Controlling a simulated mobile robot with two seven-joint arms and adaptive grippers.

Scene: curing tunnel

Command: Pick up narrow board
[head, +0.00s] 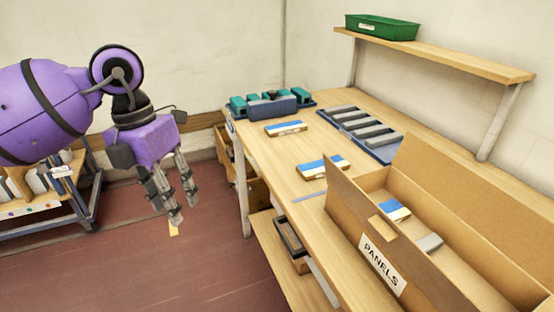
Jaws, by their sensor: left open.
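Boards with blue and white tops lie on the wooden workbench. One board (286,128) lies near the back left. Another board (312,170) lies nearer the middle, with a small blue and white piece (339,162) close to its right. A further blue and white board (395,210) is inside the cardboard box labelled PANELS. I cannot tell for sure which of these is the narrow board. My left gripper (178,205) is open and empty, pointing down over the floor, left of the workbench and apart from the boards. My right gripper is not in view.
The cardboard box (345,207) fills the bench's near right. A slotted tray (384,152) with grey bars and a teal and grey fixture (278,105) stand farther back. A shelf (440,58) holds a green bin (382,27). A blue-framed cart (90,198) stands left.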

